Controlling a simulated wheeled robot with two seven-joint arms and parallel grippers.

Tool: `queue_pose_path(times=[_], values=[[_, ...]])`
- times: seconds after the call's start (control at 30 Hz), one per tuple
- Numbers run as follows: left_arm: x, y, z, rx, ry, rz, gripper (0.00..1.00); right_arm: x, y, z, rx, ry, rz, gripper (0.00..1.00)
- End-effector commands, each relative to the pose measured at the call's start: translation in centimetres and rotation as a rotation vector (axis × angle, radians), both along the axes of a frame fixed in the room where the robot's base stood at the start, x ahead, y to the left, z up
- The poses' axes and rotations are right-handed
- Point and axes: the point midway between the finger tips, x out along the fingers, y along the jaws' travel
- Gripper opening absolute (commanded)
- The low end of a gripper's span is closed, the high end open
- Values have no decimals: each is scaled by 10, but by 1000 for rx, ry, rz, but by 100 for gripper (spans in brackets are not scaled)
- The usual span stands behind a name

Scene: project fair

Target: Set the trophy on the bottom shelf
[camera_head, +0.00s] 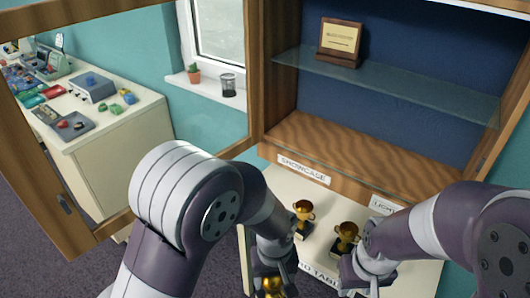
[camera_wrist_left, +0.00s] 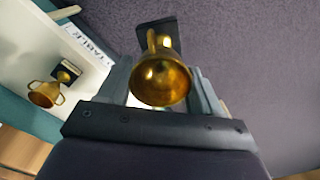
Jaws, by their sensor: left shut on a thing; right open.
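A gold trophy (camera_head: 272,287) is in my left gripper (camera_head: 274,272), at the bottom edge of the head view. In the left wrist view the trophy's gold cup (camera_wrist_left: 160,82) and dark base sit between the fingers, over the floor just off the table's edge. The bottom shelf (camera_head: 365,150) is the bare wooden board of the showcase, above and behind both grippers. My right gripper (camera_head: 356,276) is open, low in front of another gold trophy (camera_head: 346,236); its fingers are partly hidden by the wrist.
A second standing trophy (camera_head: 303,214) is on the white table (camera_head: 275,190) below the showcase. A glass shelf (camera_head: 390,82) holds a plaque (camera_head: 340,42) above the bottom shelf. The framed door (camera_head: 70,205) stands open at left. A side counter (camera_head: 125,135) carries small parts.

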Motion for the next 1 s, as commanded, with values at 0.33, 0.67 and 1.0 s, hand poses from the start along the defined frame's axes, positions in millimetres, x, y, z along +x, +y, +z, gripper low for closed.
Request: queue_pose_path(times=[0.33,0.67,1.0], values=[[40,30,-15,0,0,-258,0,0,0,-1,0,0,0,43],[83,101,-41,0,0,-352,0,0,0,-2,0,0,0,43],[97,183,-67,0,0,-185,0,0,0,-3,0,0,0,43]])
